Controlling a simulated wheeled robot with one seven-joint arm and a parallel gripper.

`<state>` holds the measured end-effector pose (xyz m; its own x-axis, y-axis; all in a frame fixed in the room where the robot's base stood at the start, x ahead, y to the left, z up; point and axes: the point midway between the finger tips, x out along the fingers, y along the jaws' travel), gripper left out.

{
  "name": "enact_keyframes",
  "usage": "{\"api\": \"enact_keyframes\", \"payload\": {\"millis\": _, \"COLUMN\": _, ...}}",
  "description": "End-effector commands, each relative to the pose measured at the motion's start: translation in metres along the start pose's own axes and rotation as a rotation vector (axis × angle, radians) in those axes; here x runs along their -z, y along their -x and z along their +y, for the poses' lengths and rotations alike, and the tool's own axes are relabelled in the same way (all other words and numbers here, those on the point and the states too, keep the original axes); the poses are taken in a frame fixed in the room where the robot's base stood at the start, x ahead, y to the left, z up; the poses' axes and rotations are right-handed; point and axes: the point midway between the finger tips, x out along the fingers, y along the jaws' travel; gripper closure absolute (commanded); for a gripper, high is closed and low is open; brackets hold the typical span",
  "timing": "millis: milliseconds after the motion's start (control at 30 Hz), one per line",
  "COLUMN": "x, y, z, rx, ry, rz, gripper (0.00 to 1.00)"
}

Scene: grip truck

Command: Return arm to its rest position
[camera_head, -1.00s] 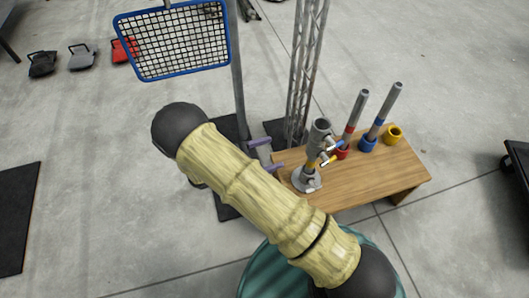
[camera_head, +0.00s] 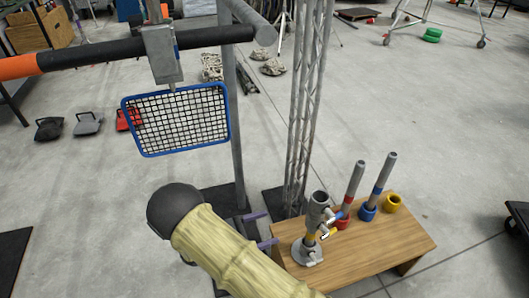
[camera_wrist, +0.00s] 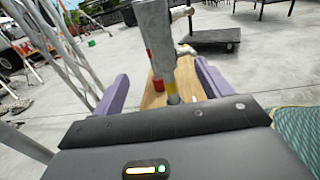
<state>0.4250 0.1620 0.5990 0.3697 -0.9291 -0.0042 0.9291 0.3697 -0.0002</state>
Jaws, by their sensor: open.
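My arm (camera_head: 235,262) reaches up from the bottom of the head view, and its pale, ridged links hide most of my wrist. My gripper (camera_head: 262,230) shows past it as two purple fingers, spread apart and empty, at the left end of the wooden bench (camera_head: 375,250). In the wrist view my gripper (camera_wrist: 163,82) also has its fingers wide apart. A grey metal clamp tube (camera_head: 317,212) stands upright on a round base on the bench, just right of the fingertips. It also shows ahead between the fingers in the wrist view (camera_wrist: 155,35).
Red (camera_head: 347,195) and blue (camera_head: 378,188) banded tubes and a yellow ring (camera_head: 393,203) stand on the bench. A lattice truss (camera_head: 303,110) and a grey pole (camera_head: 232,120) rise behind. A blue-framed mesh (camera_head: 176,120) hangs at left.

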Motion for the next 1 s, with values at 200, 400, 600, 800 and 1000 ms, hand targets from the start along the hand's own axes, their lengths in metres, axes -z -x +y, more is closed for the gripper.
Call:
{"api": "enact_keyframes", "payload": {"millis": 200, "x": -0.003, "y": -0.007, "z": -0.003, "rx": 0.033, "ry": -0.010, "rz": 0.030, "gripper": 0.23}}
{"api": "enact_keyframes", "payload": {"millis": 400, "x": -0.019, "y": -0.040, "z": -0.024, "rx": 0.230, "ry": -0.089, "rz": 0.214, "gripper": 0.23}}
{"api": "enact_keyframes", "payload": {"millis": 600, "x": -0.037, "y": -0.068, "z": -0.058, "rx": 0.497, "ry": -0.250, "rz": 0.466, "gripper": 0.23}}
{"api": "enact_keyframes", "payload": {"millis": 800, "x": -0.055, "y": -0.081, "z": -0.086, "rx": 0.742, "ry": -0.472, "rz": 0.692, "gripper": 0.23}}
{"api": "enact_keyframes", "payload": {"millis": 1000, "x": -0.077, "y": -0.088, "z": -0.106, "rx": 0.963, "ry": -0.751, "rz": 0.881, "gripper": 0.23}}
